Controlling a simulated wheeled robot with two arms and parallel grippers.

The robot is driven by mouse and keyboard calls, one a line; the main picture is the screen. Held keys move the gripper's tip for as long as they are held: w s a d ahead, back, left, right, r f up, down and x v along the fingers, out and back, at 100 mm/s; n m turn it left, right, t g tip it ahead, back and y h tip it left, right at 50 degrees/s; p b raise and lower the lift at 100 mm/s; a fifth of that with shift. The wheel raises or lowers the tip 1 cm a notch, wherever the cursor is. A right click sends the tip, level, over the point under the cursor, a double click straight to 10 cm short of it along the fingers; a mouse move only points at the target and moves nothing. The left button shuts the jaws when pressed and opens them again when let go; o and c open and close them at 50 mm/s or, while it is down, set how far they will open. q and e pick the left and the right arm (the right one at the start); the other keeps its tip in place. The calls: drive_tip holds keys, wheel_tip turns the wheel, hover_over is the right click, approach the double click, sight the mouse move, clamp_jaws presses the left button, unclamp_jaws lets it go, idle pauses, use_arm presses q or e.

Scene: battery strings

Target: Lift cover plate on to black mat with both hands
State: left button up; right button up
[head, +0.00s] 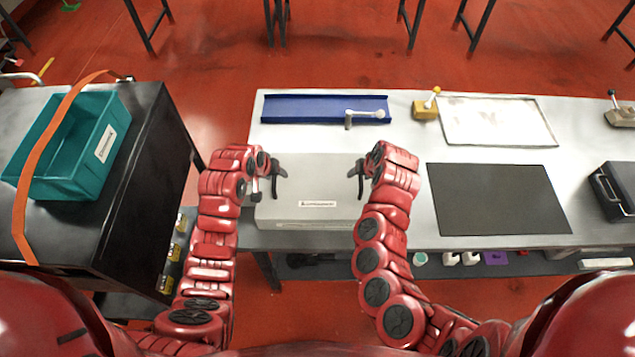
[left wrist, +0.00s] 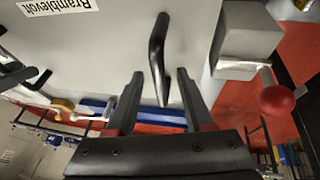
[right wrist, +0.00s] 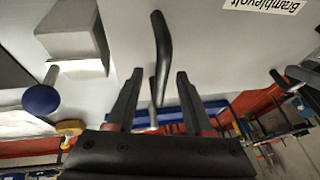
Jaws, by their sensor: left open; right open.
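The cover plate (head: 310,185) is a light grey slab with a white label and a black handle near each side, on the grey table left of the black mat (head: 497,198). My left gripper (head: 266,170) is at its left handle, open. In the left wrist view the handle (left wrist: 157,45) reaches between the spread fingers (left wrist: 160,75). My right gripper (head: 366,167) is at the right handle, open. In the right wrist view that handle (right wrist: 161,45) also reaches between the parted fingers (right wrist: 160,74). The mat is flat and empty.
A blue tray (head: 300,108) with a grey-handled tool (head: 364,115) lies behind the plate. A yellow clamp-like block (head: 425,108) and a white tray (head: 497,145) stand behind the mat. A black case (head: 615,185) is right of it. A teal bin (head: 72,150) sits on the left bench.

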use_arm(q)
clamp_jaws()
use_arm(e)
clamp_jaws()
idle(1.0)
